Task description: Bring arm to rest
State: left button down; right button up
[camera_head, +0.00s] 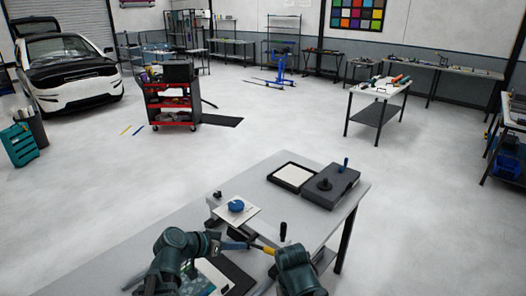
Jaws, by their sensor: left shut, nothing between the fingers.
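My left arm comes in at the bottom, and its gripper (236,245) points right over the grey workbench (262,190). It is shut with nothing between its fingers. My right arm (295,270) stands close beside it. A small yellow-orange piece (263,248) shows between the two arms; I cannot tell what it belongs to. My right gripper's fingers cannot be made out. A blue round object (236,206) sits on a pale square sheet just behind the left gripper.
A dark case (330,186) with a blue upright handle and a black-framed white tray (292,176) lie at the bench's far end. A black upright knob (283,232) stands near my right arm. A red tool cart (172,103) and a car (72,75) stand farther back. Open floor surrounds the bench.

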pick_arm(q)
jog(key=s+d+f+n+g+y+b, duration=0.1)
jog(key=s+d+f+g+y+b, duration=0.1)
jog(key=s+f, duration=0.5)
jog(key=s+d+f+n+g+y+b, duration=0.1)
jog(key=s+d+f+g+y+b, duration=0.2)
jog(key=f, duration=0.8)
jog(key=s+g+y+b, duration=0.2)
jog(key=s+y+b, duration=0.1)
jog(key=s+y, duration=0.1)
jog(key=shift+s+f+g+y, duration=0.25)
jog(key=shift+f+g+y, duration=0.05)
jog(key=shift+y, duration=0.2)
